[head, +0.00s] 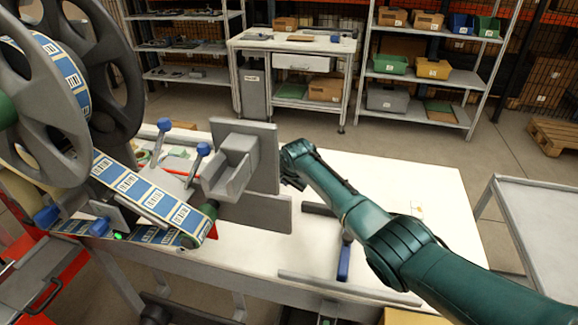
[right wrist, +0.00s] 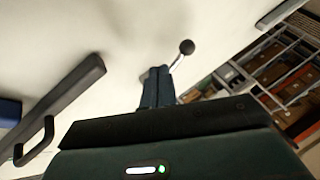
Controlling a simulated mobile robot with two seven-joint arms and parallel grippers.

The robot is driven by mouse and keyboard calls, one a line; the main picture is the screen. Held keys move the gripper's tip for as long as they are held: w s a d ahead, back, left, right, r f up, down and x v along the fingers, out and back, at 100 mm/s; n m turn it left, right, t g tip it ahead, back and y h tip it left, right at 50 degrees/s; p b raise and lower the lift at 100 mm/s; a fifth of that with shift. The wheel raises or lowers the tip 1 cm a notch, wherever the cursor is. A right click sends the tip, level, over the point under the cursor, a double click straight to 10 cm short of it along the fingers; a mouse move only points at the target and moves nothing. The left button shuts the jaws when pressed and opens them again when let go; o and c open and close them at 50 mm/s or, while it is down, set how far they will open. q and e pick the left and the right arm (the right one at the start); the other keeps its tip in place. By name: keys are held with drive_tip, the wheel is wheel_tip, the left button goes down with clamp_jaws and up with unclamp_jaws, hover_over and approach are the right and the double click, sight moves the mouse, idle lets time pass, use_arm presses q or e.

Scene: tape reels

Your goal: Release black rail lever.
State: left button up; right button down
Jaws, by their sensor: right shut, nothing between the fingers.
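A lever with a thin metal rod and a black ball knob (right wrist: 187,46) shows in the right wrist view, just beyond my fingertips. My right gripper (right wrist: 158,72) is shut and empty, with its fingers together by the lower end of the rod; I cannot tell whether they touch it. In the head view the right gripper (head: 291,183) is small and dark, beside the grey plate of the machine. The lever cannot be made out there. My left gripper is not in view.
The labelling machine with its grey bracket (head: 240,160), label strip (head: 150,195) and large reels (head: 45,90) fills the left. A dark bar (right wrist: 75,90) lies left of the gripper in the wrist view. The white table (head: 420,190) is mostly clear on the right.

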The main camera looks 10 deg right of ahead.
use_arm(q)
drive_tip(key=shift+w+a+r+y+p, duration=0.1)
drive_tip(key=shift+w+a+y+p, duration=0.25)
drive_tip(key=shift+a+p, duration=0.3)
use_arm(e)
drive_tip(key=v, duration=0.7)
drive_tip(key=shift+r, duration=0.15)
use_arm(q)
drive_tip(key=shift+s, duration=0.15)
use_arm(e)
drive_tip(key=shift+s, duration=0.1)
